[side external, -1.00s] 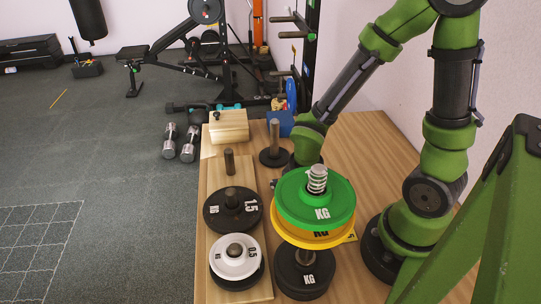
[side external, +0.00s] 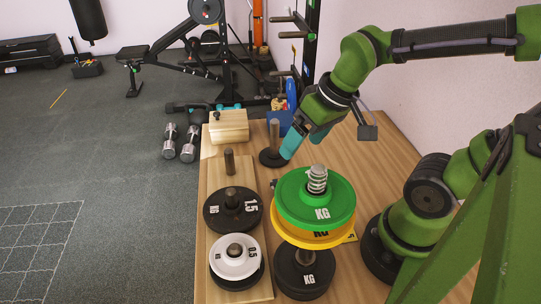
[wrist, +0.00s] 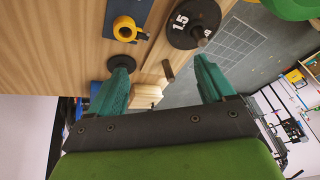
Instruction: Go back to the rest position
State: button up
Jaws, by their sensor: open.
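My gripper (side external: 304,142) is above the wooden table at the back, with teal fingers pointing down and left. It is open and empty, and its spread fingers also show in the wrist view (wrist: 162,62). A bare post on a round black base (side external: 274,137) stands just left of the fingers. In front of the gripper is a pile of plates: a green plate (side external: 298,207) on top, yellow (side external: 284,235) under it, and a black plate (side external: 296,278) at the bottom. A spring-wound post end sticks up through the green plate.
A wooden board (side external: 214,178) at left carries a bare peg (side external: 229,161), a black 1.5 plate (side external: 220,214) and a white 0.5 plate (side external: 235,267). A wooden box (side external: 229,128) stands behind it. Dumbbells (side external: 189,143) lie on the floor.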

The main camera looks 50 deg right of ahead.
jog(key=r+t, duration=0.1)
jog(key=r+m+t, duration=0.1)
jog(key=r, duration=0.1)
jog(key=r+m+y, duration=0.1)
jog(key=shift+s+d+r+t, duration=0.15)
jog(key=shift+d+r+t, duration=0.1)
jog(key=shift+t, duration=0.15)
